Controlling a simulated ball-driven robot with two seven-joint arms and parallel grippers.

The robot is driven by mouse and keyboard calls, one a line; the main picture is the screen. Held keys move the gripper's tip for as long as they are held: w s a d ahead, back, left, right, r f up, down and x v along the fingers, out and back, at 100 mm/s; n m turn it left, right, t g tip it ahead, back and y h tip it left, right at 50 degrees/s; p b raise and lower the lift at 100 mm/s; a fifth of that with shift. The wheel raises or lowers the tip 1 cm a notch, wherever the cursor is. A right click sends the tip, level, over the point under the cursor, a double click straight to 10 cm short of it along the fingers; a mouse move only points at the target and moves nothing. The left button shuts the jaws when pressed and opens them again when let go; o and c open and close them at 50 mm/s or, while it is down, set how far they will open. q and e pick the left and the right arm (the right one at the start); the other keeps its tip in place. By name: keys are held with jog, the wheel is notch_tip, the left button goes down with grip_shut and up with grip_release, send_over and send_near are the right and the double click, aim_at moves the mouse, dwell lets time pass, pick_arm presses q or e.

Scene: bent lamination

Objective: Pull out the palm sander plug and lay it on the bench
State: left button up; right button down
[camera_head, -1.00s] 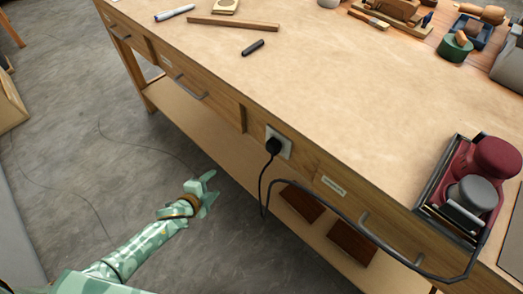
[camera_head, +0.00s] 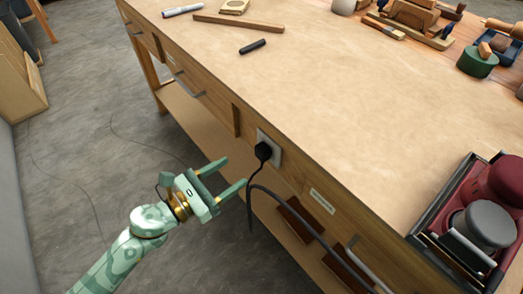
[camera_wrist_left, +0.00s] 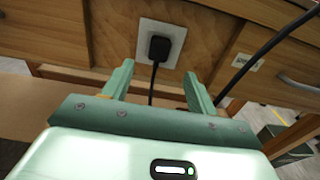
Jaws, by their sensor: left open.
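The black plug (camera_head: 263,151) sits in a light socket plate (camera_head: 276,152) on the bench's front face. Its black cord hangs down and loops right toward the palm sander (camera_head: 481,222), which lies in a dark tray at the right. My left gripper (camera_head: 230,173) is open and empty, in front of the bench, a short way left of and below the plug. In the left wrist view the plug (camera_wrist_left: 160,48) shows ahead, beyond and between the open fingers (camera_wrist_left: 158,82), not touched. The bench top (camera_head: 330,100) has a wide bare area. My right gripper is not in view.
A black marker-like stick (camera_head: 253,46) and a wooden strip (camera_head: 238,23) lie on the bench top. Wooden tools and a green round item (camera_head: 478,60) stand at the far right. Drawer handles (camera_head: 188,86) stick out from the front. The cord (camera_head: 310,232) crosses the front below the plug.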

aim_at(258, 155)
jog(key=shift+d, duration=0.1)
pick_arm(q)
jog(key=x, duration=0.7)
jog(key=shift+w+d, duration=0.2)
jog(key=shift+w, duration=0.05)
jog(key=shift+w+d, duration=0.3)
jog(key=shift+d, duration=0.15)
jog(key=shift+w+d, duration=0.1)
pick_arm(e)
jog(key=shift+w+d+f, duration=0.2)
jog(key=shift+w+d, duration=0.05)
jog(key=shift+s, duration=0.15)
pick_arm(q)
jog(key=shift+b, duration=0.3)
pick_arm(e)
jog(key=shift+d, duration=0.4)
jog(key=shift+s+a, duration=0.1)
